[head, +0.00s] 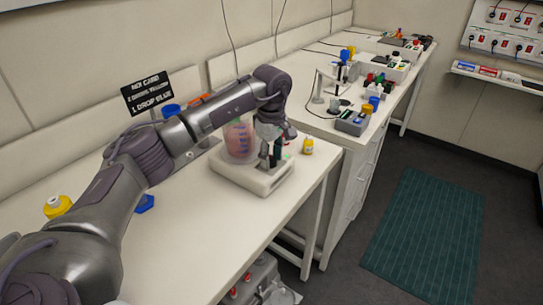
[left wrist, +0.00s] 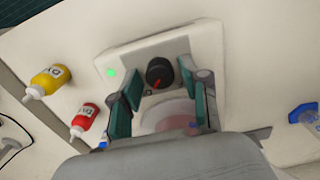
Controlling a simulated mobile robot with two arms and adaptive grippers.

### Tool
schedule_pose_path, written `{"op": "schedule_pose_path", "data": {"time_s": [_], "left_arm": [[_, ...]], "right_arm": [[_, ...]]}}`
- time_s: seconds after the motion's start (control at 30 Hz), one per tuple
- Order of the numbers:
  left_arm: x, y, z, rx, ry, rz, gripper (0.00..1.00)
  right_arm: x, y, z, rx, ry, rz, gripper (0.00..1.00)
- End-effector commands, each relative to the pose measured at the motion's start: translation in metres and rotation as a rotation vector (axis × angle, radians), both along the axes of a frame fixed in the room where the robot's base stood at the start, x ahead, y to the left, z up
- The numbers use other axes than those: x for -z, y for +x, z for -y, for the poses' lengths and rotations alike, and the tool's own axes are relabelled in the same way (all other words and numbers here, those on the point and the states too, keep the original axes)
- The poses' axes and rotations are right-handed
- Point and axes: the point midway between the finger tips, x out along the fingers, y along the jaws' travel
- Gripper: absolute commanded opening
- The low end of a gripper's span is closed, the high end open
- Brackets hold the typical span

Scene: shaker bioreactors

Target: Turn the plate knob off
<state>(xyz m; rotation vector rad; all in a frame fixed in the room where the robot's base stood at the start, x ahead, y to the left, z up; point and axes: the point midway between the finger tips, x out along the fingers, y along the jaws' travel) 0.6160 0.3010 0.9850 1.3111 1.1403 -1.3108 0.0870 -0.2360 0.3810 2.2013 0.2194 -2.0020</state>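The plate (head: 262,180) is a white square unit on the near bench, with a clear beaker (head: 237,142) of pinkish liquid on it. In the left wrist view the plate (left wrist: 190,45) has a black round knob (left wrist: 159,72) with a red pointer mark and a lit green light (left wrist: 111,72). My left gripper (head: 272,158) is over the front of the plate. In the left wrist view its two teal fingers (left wrist: 163,88) are apart, one each side of the knob, with nothing between them that they touch. Most of the beaker is hidden there by the gripper body. My right gripper is not in view.
A yellow bottle (head: 307,146) stands right of the plate; a red bottle (left wrist: 84,120) is also near it. A yellow-capped bottle (head: 57,206) and a blue piece (head: 145,203) lie at the left. A black sign (head: 147,93) stands at the back. The bench front is clear.

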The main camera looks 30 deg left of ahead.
Motion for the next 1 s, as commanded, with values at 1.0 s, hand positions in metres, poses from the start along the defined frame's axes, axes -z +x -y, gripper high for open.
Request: {"op": "schedule_pose_path", "data": {"time_s": [1.0], "left_arm": [[-0.0013,0.0002,0.0,-0.355,0.001,0.0,0.0]], "right_arm": [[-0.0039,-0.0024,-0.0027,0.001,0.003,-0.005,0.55]]}}
